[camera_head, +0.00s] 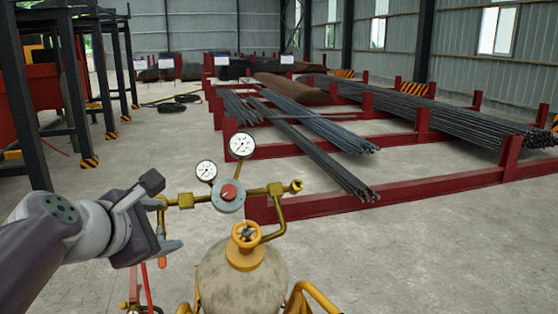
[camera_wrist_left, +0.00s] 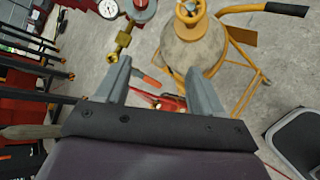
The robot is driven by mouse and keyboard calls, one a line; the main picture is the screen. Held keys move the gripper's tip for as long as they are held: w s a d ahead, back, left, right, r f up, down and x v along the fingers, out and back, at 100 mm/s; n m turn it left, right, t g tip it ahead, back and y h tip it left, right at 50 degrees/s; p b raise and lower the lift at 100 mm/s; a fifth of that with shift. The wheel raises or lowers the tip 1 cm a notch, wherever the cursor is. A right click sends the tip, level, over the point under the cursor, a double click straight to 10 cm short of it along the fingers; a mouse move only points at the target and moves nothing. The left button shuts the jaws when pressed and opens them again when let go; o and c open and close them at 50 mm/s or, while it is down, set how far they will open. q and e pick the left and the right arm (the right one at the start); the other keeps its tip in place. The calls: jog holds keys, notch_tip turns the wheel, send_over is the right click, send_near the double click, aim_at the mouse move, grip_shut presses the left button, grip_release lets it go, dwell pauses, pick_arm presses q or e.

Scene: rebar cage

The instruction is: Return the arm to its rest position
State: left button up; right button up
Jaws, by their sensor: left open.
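My left gripper (camera_head: 166,214) comes in from the left of the head view, beside the brass regulator (camera_head: 228,195) with its two white gauges. Its two fingers stand apart, one above the other. In the left wrist view the gripper (camera_wrist_left: 158,72) also shows its fingers spread. An orange-red piece (camera_wrist_left: 148,80) shows between them, and I see nothing clamped. The regulator sits above a worn tan gas cylinder (camera_head: 243,285) with a yellow valve wheel (camera_head: 246,235). My right gripper is in neither view.
The cylinder stands in a yellow cart frame (camera_wrist_left: 240,75) close to the gripper. Red racks (camera_head: 330,203) with bundles of steel bars (camera_head: 320,162) fill the right. Dark steel frames (camera_head: 75,95) stand at the left.

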pick_arm(q)
notch_tip(320, 180, down, 14)
jog(key=s+a+m+g+y, duration=0.2)
jog(key=a+m+g, duration=0.15)
jog(key=m, duration=0.85)
jog(key=s+d+f+m+g, duration=0.2)
jog(key=s+f+m, duration=0.3)
jog(key=f, duration=0.4)
jog(key=s+d+f+m+g+y, duration=0.1)
jog(key=s+f+m+g, duration=0.4)
jog(key=f, duration=0.5)
jog(key=shift+s+d+f+m, duration=0.15)
jog(key=shift+s+d+m, duration=0.45)
jog(key=shift+s, duration=0.65)
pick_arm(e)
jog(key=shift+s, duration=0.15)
